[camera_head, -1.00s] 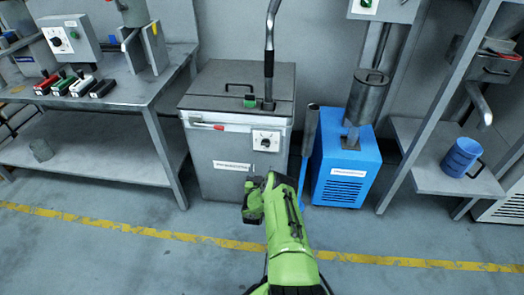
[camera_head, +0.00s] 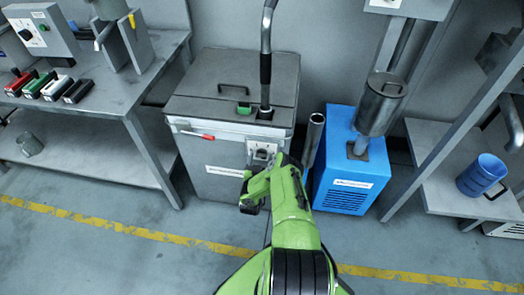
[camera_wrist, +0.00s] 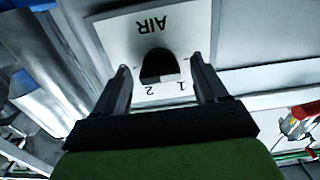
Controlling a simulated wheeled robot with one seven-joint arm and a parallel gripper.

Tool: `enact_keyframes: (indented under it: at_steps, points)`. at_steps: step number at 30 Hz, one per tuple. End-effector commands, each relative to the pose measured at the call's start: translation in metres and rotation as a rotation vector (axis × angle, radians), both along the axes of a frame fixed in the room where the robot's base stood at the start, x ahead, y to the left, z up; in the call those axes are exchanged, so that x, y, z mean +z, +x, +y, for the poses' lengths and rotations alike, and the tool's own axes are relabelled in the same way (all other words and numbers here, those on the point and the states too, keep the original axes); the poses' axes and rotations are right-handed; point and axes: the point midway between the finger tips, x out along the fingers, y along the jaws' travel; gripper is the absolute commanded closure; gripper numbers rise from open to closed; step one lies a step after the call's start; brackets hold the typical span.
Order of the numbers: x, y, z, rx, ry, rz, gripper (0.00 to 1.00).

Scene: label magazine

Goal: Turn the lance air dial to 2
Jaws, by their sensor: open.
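The lance air dial is a black knob (camera_wrist: 157,64) on a white plate (camera_wrist: 125,35) marked AIR, upside down in the wrist view. The figures 1 and 2 show on the plate beside the knob; I cannot tell surely which one it points to. The plate also shows in the head view (camera_head: 258,148) on the front of the grey cabinet (camera_head: 222,182). My gripper (camera_wrist: 160,68) is open, one finger on each side of the knob, with gaps visible. In the head view my gripper (camera_head: 265,162) hides the lower part of the plate.
A red-handled latch (camera_head: 197,134) is on the cabinet front, left of the dial. A metal tube (camera_head: 313,140) stands close on the right, beside a blue unit (camera_head: 345,188). A workbench (camera_head: 110,100) is at left and a shelf with a blue mug (camera_head: 480,175) at right.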

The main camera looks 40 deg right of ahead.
Motion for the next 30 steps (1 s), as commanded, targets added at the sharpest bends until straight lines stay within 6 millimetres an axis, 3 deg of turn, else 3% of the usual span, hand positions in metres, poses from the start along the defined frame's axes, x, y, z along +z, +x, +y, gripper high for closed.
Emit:
enact_keyframes:
  at_steps: [7, 18, 30]
  points:
    - [-0.0005, -0.0002, 0.0003, 0.0, 0.0, 0.0, 0.31]
    - [-0.0004, -0.0001, 0.0002, 0.0, -0.001, 0.001, 0.84]
    - [0.0002, 0.0, 0.0001, 0.001, 0.057, -0.074, 0.84]
